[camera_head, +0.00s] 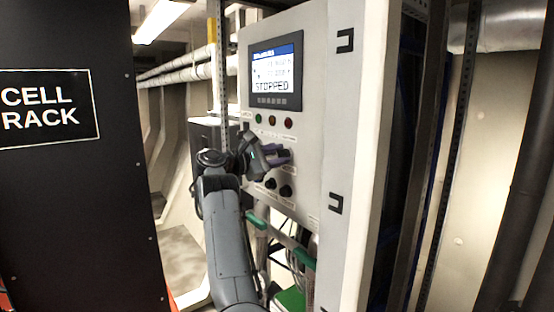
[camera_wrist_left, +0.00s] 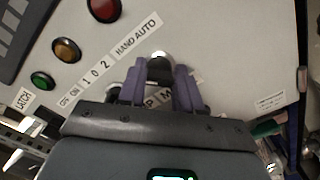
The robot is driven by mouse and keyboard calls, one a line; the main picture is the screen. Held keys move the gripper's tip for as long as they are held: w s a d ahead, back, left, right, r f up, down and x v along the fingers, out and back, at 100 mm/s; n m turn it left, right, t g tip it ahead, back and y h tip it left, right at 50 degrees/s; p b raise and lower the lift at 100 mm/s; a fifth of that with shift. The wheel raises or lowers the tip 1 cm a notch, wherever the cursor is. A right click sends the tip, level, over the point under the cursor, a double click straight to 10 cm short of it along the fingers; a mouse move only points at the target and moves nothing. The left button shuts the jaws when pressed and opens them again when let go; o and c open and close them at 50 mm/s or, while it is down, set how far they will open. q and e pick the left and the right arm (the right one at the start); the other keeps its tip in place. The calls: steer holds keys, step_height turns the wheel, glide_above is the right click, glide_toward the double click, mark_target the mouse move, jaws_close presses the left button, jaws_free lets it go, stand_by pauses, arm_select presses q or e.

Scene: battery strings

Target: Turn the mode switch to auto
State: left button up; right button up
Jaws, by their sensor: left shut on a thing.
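The mode switch (camera_wrist_left: 160,68) is a dark knob with a bright tip on the grey panel, beside the "HAND AUTO" label (camera_wrist_left: 138,36) in the left wrist view. My left gripper (camera_head: 284,156) is at the panel front in the head view. Its purple fingers (camera_wrist_left: 160,88) are shut on the knob, one on each side. The fingers hide most of the knob, so I cannot tell which way it points. In the head view the gripper covers the switch. My right gripper is not in view.
The control cabinet (camera_head: 310,110) has a screen (camera_head: 276,75) reading "STOPPED" and several coloured lamps (camera_head: 273,120) above the gripper. Two black knobs (camera_head: 278,187) sit just below it. A black cell rack (camera_head: 70,200) stands at left. Hoses and green-ended parts (camera_head: 290,240) lie under the panel.

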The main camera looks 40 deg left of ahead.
arm_select(q)
steer(key=shift+f+m+b, duration=0.2)
steer(key=shift+m+b, duration=3.35)
steer(key=shift+m, duration=0.8)
steer(key=shift+f+m+b, duration=0.2)
steer(key=shift+m+b, duration=3.35)
steer(key=shift+m, duration=0.8)
steer(key=o, duration=1)
steer(key=shift+o, duration=0.2)
